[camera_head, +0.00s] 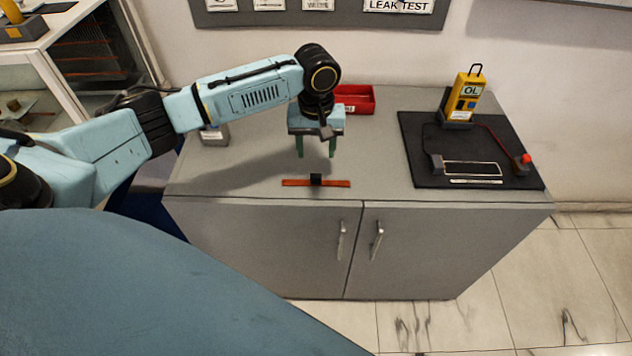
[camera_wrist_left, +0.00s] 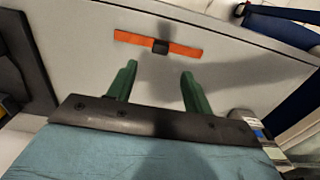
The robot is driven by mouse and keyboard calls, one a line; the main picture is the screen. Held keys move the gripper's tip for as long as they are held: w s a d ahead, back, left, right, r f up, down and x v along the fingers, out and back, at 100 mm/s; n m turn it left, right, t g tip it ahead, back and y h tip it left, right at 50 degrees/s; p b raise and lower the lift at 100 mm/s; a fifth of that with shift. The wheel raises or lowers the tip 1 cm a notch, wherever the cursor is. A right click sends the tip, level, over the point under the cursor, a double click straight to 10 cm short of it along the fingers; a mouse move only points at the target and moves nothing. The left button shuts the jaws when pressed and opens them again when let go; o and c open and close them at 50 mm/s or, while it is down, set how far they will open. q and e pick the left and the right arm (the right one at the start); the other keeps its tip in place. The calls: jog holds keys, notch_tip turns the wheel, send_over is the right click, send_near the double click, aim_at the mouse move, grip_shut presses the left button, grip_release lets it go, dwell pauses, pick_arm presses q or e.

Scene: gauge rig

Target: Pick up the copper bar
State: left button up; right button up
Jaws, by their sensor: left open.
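The copper bar (camera_head: 336,183) lies flat near the front edge of the grey cabinet top, with a black block (camera_head: 316,179) at its middle. In the left wrist view the orange-copper bar (camera_wrist_left: 185,49) and its black block (camera_wrist_left: 160,46) lie beyond the fingertips. My left gripper (camera_head: 317,155) points down above the cabinet top, behind the bar in the head view. Its two green fingers are apart with nothing between them; they also show in the left wrist view (camera_wrist_left: 159,72). My right gripper is in neither view.
A red bin (camera_head: 356,98) stands behind my left gripper. At the right, a black mat (camera_head: 411,130) holds a yellow meter (camera_head: 466,95) reading OL and a test fixture (camera_head: 472,168). The cabinet top (camera_head: 375,165) between bar and mat is clear.

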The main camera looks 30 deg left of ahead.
aim_at(316, 176)
pick_arm(q)
jog(key=f, duration=0.4)
jog(key=f+b, duration=0.1)
jog(key=f, duration=0.3)
jog(key=shift+s+d+f, duration=0.1)
jog(key=shift+s+f, duration=0.1)
jog(key=shift+f, duration=0.15)
grip_shut()
jog(key=shift+r, duration=0.1)
notch_tip(316, 176, up, 10)
jog(key=p, duration=0.1)
